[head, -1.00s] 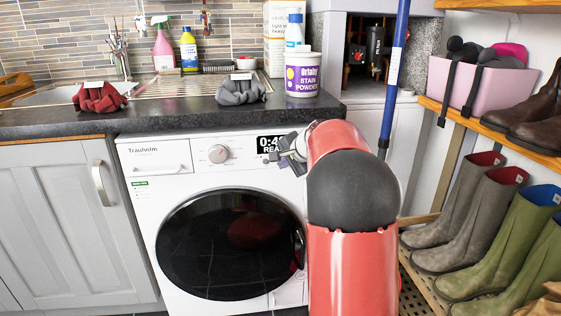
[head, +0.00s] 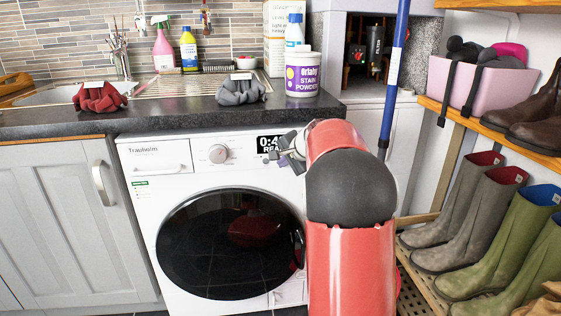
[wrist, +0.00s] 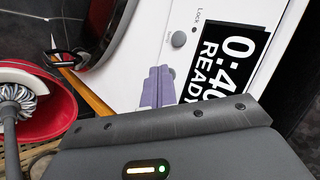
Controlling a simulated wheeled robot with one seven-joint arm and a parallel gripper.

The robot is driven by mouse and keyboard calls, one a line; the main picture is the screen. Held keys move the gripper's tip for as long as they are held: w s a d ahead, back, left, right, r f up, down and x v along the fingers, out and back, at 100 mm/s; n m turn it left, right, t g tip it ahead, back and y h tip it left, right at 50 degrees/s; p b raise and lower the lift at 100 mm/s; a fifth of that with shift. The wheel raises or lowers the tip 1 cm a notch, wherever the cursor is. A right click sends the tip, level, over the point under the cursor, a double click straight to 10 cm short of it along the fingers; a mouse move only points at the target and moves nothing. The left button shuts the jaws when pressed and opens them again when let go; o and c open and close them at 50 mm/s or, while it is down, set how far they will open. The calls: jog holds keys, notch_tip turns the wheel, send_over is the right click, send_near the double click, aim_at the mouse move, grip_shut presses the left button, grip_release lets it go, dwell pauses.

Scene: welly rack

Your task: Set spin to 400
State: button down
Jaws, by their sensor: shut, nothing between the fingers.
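The white washing machine (head: 150,205) has a round program dial (head: 218,153) and a black display (head: 268,143), partly covered by my gripper in the head view. In the wrist view the display (wrist: 225,65) reads "0:40 READY", turned sideways. A second small button is mostly hidden behind my fingertips. My gripper (wrist: 158,72) is shut and empty, its fingers pointing at the panel beside the display. It also shows in the head view (head: 283,153), at the display's lower right. I cannot tell whether it touches the panel. No spin value is legible.
The worktop (head: 180,117) overhangs just above the panel and carries a stain powder tub (head: 302,74) and a grey cloth item (head: 241,90). A blue pole (head: 393,80) stands at right, near wellies (head: 500,240). A red bucket (wrist: 55,110) shows in the wrist view.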

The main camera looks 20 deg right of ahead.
jog(key=shift+s+a+b, duration=0.2)
jog(key=shift+s+b, duration=0.3)
jog(key=shift+s, duration=0.25)
jog(key=s+b, duration=0.1)
jog(key=s, duration=0.1)
jog(key=s+a+b, duration=0.1)
jog(key=s, duration=0.1)
jog(key=shift+s+a, duration=0.2)
jog(key=shift+s, duration=0.2)
dwell(1.2)
